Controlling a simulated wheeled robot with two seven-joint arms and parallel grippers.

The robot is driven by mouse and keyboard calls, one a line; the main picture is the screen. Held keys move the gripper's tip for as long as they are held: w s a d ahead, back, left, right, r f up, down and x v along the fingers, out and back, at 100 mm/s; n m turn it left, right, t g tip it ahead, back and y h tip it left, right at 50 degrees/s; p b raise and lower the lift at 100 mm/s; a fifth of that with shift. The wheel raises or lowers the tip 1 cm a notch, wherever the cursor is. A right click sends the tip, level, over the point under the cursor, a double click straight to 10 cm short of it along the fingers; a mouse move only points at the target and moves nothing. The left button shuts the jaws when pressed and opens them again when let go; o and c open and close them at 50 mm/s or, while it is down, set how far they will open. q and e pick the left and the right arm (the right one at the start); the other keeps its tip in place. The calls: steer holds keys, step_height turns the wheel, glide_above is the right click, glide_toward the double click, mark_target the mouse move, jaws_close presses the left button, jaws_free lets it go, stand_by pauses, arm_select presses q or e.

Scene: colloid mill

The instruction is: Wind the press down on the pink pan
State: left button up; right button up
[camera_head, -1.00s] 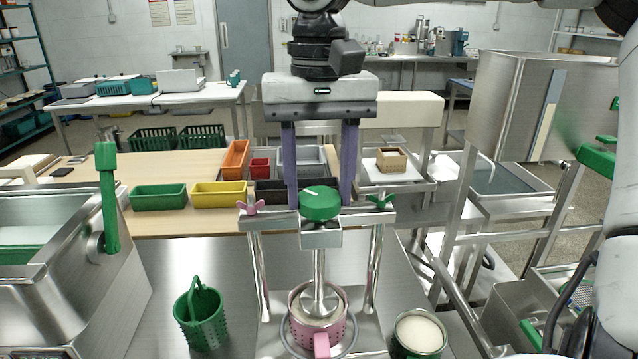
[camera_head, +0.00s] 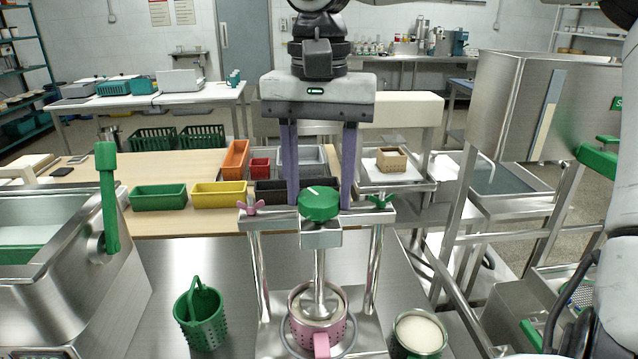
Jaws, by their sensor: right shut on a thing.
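The press (camera_head: 320,238) is a metal frame with two posts and a green round knob (camera_head: 319,204) on top of its crossbar. A screw shaft runs down from the crossbar to a round metal plate (camera_head: 319,308) within the mouth of the pink pan (camera_head: 303,335). The pan stands between the posts, its handle toward me; how deep the plate sits cannot be told. My right gripper (camera_head: 319,200) points down over the press, its two purple fingers at either side of the knob, shut on it. My left gripper is not in view.
A green perforated basket (camera_head: 203,325) stands left of the press. A green container with pale contents (camera_head: 419,333) stands close to its right. A steel machine with a green lever (camera_head: 107,200) is at left. Pink (camera_head: 250,207) and green (camera_head: 380,201) wing nuts flank the knob.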

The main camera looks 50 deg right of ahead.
mark_target(319, 196)
steer(key=shift+r, duration=0.1)
steer(key=o, duration=1)
steer(key=shift+o, duration=0.2)
step_height(319, 196, up, 10)
steer(key=shift+r, duration=0.15)
